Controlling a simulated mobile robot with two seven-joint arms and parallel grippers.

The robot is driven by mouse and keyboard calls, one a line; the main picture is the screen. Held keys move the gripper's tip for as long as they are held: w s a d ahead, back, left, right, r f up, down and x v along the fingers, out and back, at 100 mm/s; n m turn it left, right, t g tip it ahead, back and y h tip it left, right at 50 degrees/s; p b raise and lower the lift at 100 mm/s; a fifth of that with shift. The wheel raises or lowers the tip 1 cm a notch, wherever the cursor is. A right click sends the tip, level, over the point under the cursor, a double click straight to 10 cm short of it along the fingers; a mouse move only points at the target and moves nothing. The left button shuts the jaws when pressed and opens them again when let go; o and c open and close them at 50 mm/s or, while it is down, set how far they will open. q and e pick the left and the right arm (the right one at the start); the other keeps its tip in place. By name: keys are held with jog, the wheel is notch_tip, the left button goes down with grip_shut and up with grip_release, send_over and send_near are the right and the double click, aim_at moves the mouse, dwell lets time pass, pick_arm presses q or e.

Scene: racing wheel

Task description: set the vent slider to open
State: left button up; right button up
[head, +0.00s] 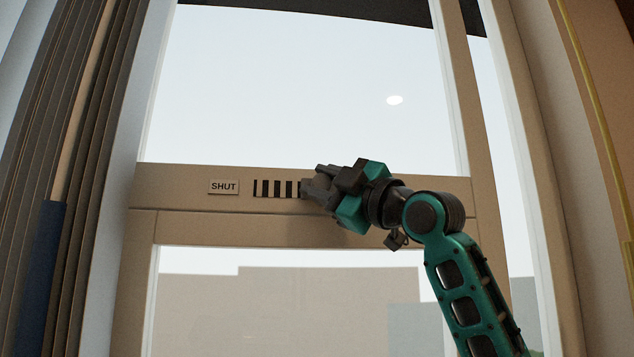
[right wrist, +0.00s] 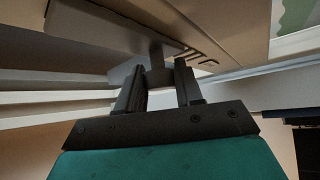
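The vent is a row of dark vertical slots (head: 274,189) in the beige crossbar of a window in the head view. A small label (head: 223,187) reading "SHUT" sits left of the slots. My right gripper (head: 308,188) is at the right end of the slots and hides that part of the bar. In the right wrist view, the grey slider knob (right wrist: 158,72) sits between the two fingertips (right wrist: 160,80) and seems to fill the gap. Any label right of the slots is hidden behind the gripper. My left gripper is not in view.
The window frame (head: 480,150) and its panes surround the crossbar. Dark pleated curtain-like folds (head: 75,150) hang at the left. A brownish panel with a yellow strip (head: 590,90) stands at the far right. The space in front of the crossbar's left part is clear.

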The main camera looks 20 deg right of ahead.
jog(key=o, duration=0.4)
jog(key=shift+d, duration=0.4)
jog(key=shift+a, duration=0.15)
jog(key=shift+s+f, duration=0.1)
jog(key=b+v, duration=0.3)
jog(key=v, duration=0.9)
jog(key=shift+s+d, duration=0.2)
jog(key=shift+s, duration=0.1)
jog(key=shift+f, duration=0.15)
